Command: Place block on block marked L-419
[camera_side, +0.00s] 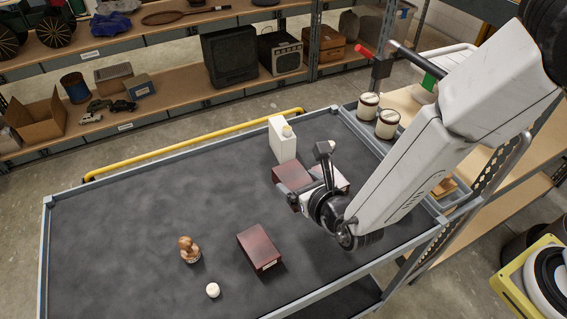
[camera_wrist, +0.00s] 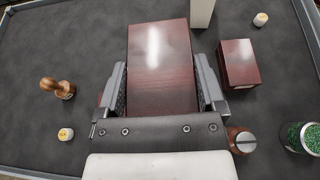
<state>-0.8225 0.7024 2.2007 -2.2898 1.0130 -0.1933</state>
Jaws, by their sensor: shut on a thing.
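A dark red block (camera_wrist: 162,62) is clamped between the two fingers of my gripper (camera_wrist: 161,88). In the side view my gripper (camera_side: 305,180) holds it above the tabletop (camera_side: 120,235), near the table's middle. A second dark red block (camera_side: 259,245) lies on the table to the lower left of my gripper, with a small pale label on its near side. The label is too small to read. In the wrist view it is mostly hidden under the held block and left finger. A third dark red block (camera_wrist: 239,62) lies right of the held one.
A wooden stamp (camera_side: 189,250) and a small white round item (camera_side: 212,290) are at the front left. A green jar (camera_wrist: 301,138) and a brown jar (camera_wrist: 241,140) are at the lower right in the wrist view. The table's left part is clear.

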